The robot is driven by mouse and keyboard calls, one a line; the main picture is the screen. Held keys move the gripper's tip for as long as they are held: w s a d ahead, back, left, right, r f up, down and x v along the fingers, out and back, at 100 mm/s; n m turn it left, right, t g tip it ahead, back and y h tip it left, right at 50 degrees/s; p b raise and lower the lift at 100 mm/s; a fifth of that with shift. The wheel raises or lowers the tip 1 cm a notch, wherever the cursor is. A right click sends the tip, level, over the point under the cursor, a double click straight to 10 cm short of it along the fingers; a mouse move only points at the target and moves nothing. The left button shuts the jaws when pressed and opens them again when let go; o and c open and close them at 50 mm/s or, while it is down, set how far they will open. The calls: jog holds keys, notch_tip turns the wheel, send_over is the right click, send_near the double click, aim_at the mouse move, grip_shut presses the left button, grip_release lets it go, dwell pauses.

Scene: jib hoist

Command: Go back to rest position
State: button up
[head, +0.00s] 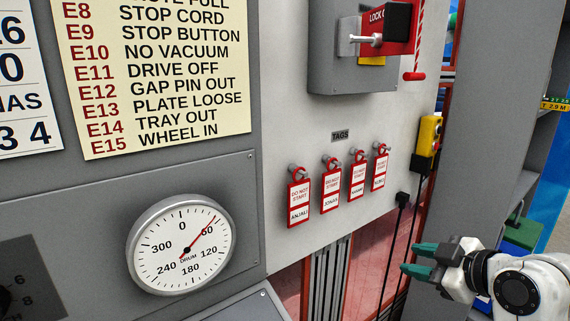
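My gripper (409,258) shows at the lower right in the head view, on the end of my white arm. Its two teal fingers point left and stand apart, with nothing visible between them. It is in front of the panel's lower right edge, below and to the right of the hanging tags and apart from them. No other object of the task shows.
Several red-and-white tags (299,199) hang on pegs. Above them is a grey switch box (335,75) with a lever and red lockout plate (400,45). A yellow pendant (428,136), drum gauge (188,246), code chart (160,75) and grey column (490,110) also show.

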jog(key=s+a+f+m+g+h, duration=0.1)
jog(key=s+f+m+g, duration=0.1)
jog(key=s+f, duration=0.45)
jog(key=s+f+m+g+h, duration=0.1)
jog(key=s+f+m, duration=0.25)
jog(key=f, duration=0.55)
jog(key=s+d+f+m+g+h, duration=0.1)
jog(key=s+f+m+g, duration=0.1)
jog(key=s+f, duration=0.3)
jog(key=s+d+f+m+g+h, duration=0.1)
jog(key=s+f, duration=0.4)
jog(key=s, duration=0.8)
jog(key=s+f+m+g+h, duration=0.1)
jog(key=s+f+m+g, duration=0.2)
jog(key=s, duration=0.7)
notch_tip(320, 180, down, 2)
jog(key=shift+d+m+g+h+p, duration=0.3)
jog(key=shift+d+m+g+p, duration=0.1)
jog(key=shift+g, duration=0.2)
